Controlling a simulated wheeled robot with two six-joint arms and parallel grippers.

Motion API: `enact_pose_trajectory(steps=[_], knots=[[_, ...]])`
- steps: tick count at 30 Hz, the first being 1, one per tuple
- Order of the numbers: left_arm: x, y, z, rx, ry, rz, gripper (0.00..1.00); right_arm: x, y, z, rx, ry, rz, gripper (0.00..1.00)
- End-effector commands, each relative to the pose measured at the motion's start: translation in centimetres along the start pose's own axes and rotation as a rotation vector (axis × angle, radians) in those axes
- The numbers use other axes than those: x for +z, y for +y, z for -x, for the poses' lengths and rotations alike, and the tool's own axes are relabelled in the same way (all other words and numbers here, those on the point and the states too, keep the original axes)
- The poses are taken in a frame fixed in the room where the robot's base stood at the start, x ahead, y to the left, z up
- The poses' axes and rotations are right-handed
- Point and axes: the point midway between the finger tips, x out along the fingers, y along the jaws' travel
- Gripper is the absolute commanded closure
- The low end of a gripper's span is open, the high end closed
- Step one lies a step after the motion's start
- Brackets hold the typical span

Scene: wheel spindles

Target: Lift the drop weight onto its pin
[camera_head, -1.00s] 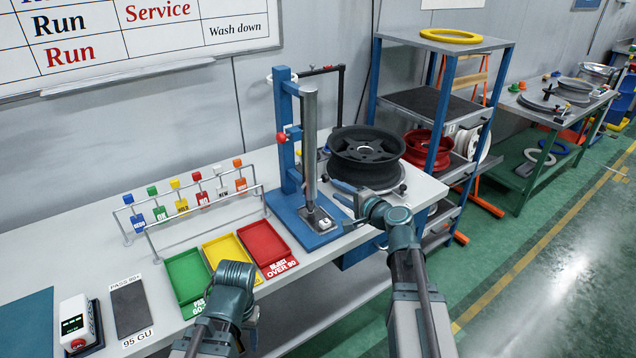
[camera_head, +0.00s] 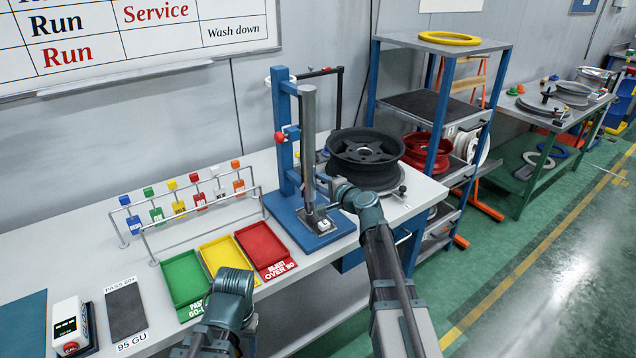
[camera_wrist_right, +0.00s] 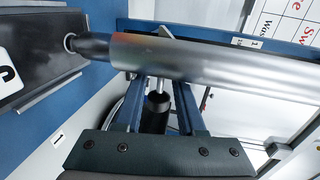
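The drop weight appears to be the thick silver cylinder (camera_head: 309,135), standing upright along the blue post (camera_head: 284,155) of the tester; it crosses the right wrist view (camera_wrist_right: 215,68). I cannot make out its pin for certain; a red knob (camera_head: 280,137) sits on the post. My right gripper (camera_head: 328,186) is beside the cylinder's lower part. In the right wrist view its two blue fingers (camera_wrist_right: 160,97) are apart, with nothing clamped between them. The cylinder hides their tips, so contact is unclear. My left gripper (camera_head: 233,288) is low over the bench front; its fingers are hidden.
A dark wheel (camera_head: 364,152) sits on a turntable right of the tester. Green (camera_head: 183,279), yellow (camera_head: 228,256) and red (camera_head: 266,246) trays lie left of it, before a rack of coloured tags (camera_head: 190,200). A blue shelf unit (camera_head: 440,95) stands behind right.

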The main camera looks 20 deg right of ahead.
Motion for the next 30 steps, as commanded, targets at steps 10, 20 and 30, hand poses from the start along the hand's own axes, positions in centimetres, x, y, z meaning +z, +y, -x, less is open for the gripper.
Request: enact_pose_trajectory(steps=[10, 20, 30], knots=[[0.00, 0.00, 0.00, 0.000, 0.000, 0.000, 0.41, 0.00, 0.01, 0.02, 0.000, 0.000, 0.000, 1.00], [0.00, 0.00, -0.01, 0.000, 0.000, 0.000, 0.41, 0.00, 0.02, 0.03, 0.000, 0.000, 0.000, 1.00], [0.00, 0.00, -0.01, 0.000, 0.000, 0.000, 0.41, 0.00, 0.03, 0.04, 0.001, 0.000, 0.001, 1.00]])
